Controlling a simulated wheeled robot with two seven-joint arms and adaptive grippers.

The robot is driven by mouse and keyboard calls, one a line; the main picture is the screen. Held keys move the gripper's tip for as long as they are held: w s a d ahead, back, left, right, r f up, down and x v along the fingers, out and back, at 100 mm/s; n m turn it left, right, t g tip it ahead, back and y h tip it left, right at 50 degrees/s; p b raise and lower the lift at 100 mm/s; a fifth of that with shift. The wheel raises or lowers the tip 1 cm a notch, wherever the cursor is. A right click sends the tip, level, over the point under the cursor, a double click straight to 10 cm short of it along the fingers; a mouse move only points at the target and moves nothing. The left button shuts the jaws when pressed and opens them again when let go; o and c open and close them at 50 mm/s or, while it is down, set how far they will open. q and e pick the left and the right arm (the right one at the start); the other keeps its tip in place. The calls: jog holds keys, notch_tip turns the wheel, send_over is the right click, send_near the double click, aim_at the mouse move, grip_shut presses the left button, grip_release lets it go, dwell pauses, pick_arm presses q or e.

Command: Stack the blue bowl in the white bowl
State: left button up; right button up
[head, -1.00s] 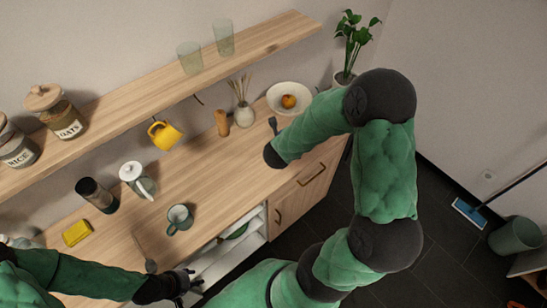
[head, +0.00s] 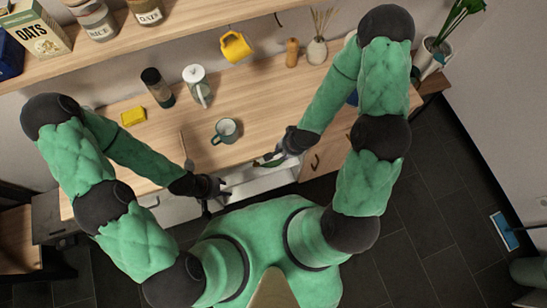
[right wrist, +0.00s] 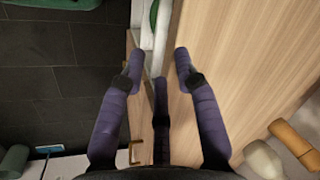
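A dark blue patch (head: 352,98) shows behind my right arm in the head view; I cannot tell whether it is the blue bowl. A sliver of white (head: 350,37) beside the same arm may be the white bowl's rim; the rest is hidden. My right gripper (head: 284,152) is above the open drawer at the counter's front edge. In the right wrist view its purple fingers (right wrist: 158,65) are spread with nothing between them. My left gripper (head: 222,188) is at the drawer's left front; its fingers are too small to read.
The open white drawer (head: 262,184) holds something green (head: 268,162). A grey-blue mug (head: 226,130), a white-lidded pot (head: 196,82), a dark grinder (head: 158,88) and a yellow sponge (head: 133,116) stand on the wooden counter (head: 180,125). A vase (head: 317,50) is behind.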

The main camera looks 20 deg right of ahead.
jog(key=s+a+f+n+g+y, duration=0.1)
jog(key=s+a+f+n+g, duration=0.1)
jog(key=s+a+n, duration=0.4)
jog(key=shift+s+f+n+y, duration=0.4)
jog(key=shift+f+n, duration=0.05)
jog(key=shift+n, duration=0.05)
jog(key=shift+f, duration=0.1)
notch_tip(320, 180, down, 12)
jog(key=b, duration=1.2)
jog(key=shift+d+r, duration=0.1)
jog(key=shift+r, duration=0.1)
